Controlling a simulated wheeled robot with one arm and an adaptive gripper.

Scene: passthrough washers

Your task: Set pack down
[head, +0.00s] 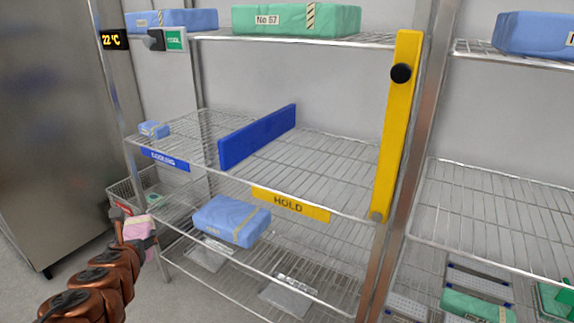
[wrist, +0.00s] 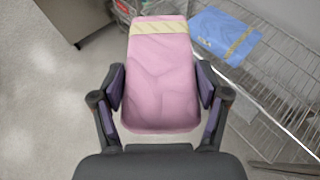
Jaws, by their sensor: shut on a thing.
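My gripper (wrist: 160,92) is shut on a pink wrapped pack (wrist: 160,85) with a pale tape band across its far end. The pads press on its two sides in the wrist view. In the head view the pink pack (head: 138,228) is at the lower left, in front of the rack, partly hidden by my gripper (head: 146,241). The wire rack's middle shelf (head: 330,160) has a blue COOLING label (head: 165,159) on the left and a yellow HOLD label (head: 290,204) on the right. A blue divider (head: 257,137) stands between the two sections.
A small blue pack (head: 154,129) lies in the cooling section; the hold section is bare. A larger blue pack (head: 232,220) lies on the shelf below. A yellow bar (head: 397,125) stands at the hold section's right edge. A green pack (head: 297,19) is on the top shelf.

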